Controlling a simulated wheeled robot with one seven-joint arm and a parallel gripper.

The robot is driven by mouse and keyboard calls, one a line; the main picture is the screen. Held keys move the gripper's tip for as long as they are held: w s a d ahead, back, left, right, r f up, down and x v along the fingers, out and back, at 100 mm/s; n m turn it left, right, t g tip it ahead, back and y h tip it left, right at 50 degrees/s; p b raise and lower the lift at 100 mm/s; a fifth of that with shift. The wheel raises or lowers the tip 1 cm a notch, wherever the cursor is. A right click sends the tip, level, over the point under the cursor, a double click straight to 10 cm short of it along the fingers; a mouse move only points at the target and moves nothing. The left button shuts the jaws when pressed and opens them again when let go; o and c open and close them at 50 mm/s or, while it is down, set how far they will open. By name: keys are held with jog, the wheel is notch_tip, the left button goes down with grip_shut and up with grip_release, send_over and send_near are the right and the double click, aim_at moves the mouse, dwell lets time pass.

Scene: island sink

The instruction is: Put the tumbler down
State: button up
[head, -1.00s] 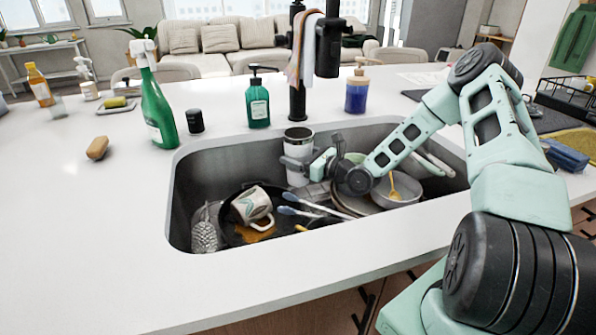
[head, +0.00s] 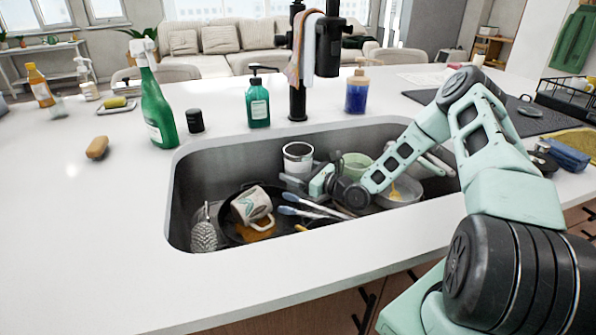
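The tumbler (head: 298,160) is white with a steel rim and stands roughly upright inside the sink, near its back wall. My gripper (head: 296,182) reaches in from the right, low across the tumbler's side. Its fingers appear closed around the tumbler. The tumbler's lower part is hidden by my gripper and the dishes, so I cannot tell whether its base touches anything.
A black faucet (head: 297,75) rises behind. The counter (head: 100,230) is clear at front left.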

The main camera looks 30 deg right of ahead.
jog(key=shift+r, duration=0.25)
jog(key=v, duration=0.7)
jog(key=shift+s, duration=0.25)
jog(key=shift+d, duration=0.15)
